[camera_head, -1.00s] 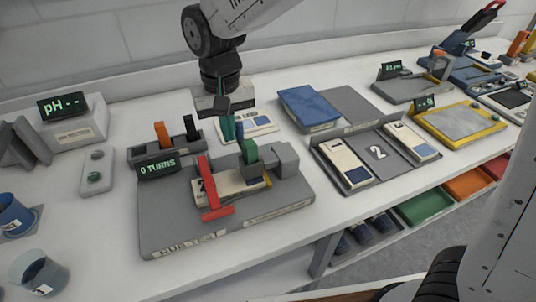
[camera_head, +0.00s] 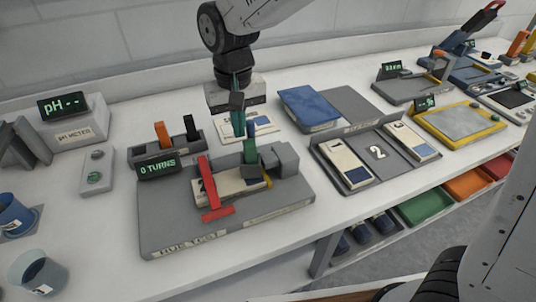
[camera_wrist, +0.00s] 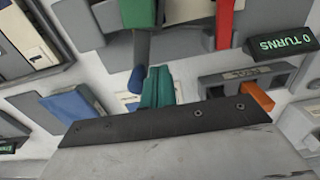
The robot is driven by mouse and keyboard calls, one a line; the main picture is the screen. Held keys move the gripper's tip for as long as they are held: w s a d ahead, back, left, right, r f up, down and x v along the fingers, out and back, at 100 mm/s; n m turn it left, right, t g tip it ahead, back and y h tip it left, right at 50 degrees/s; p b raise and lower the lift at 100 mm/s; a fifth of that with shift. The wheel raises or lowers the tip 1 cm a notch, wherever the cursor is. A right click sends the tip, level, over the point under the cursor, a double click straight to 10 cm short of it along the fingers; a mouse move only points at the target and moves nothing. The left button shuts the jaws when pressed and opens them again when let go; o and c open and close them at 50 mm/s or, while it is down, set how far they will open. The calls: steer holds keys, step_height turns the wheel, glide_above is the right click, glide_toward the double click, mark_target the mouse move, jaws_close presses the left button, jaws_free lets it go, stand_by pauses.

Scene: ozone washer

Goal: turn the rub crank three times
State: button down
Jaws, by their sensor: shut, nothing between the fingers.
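The rub tester (camera_head: 165,232) is a grey base with a strip held on it, a red lever (camera_head: 207,190) and a grey block (camera_head: 287,158). A green part (camera_head: 250,152) stands beside the block, with a small blue knob (camera_head: 249,130) above it. In the wrist view a grey arm (camera_wrist: 141,47) runs between the green part (camera_wrist: 138,12) and the blue knob (camera_wrist: 137,78). My gripper (camera_head: 237,108) is shut and empty, pointing down close behind the knob. In the wrist view its teal fingers (camera_wrist: 158,74) are just right of the knob; contact cannot be told.
A display (camera_head: 158,166) reads 0 TURNS, before a holder with orange and black pieces (camera_head: 162,134). A pH meter (camera_head: 82,125) and cups stand left. A blue pad (camera_head: 308,107) and a tray (camera_head: 392,155) marked 2 lie right of the tester.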

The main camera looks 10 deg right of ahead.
steer(key=shift+w+d, duration=0.15)
steer(key=shift+d, duration=1)
steer(key=shift+s+d, duration=0.2)
steer(key=shift+d, duration=0.75)
steer(key=shift+s+d, duration=0.1)
steer(key=shift+d, duration=0.15)
steer(key=shift+s+d, duration=0.35)
steer(key=shift+d, duration=0.2)
steer(key=shift+s+d, duration=0.3)
steer(key=shift+d, duration=0.2)
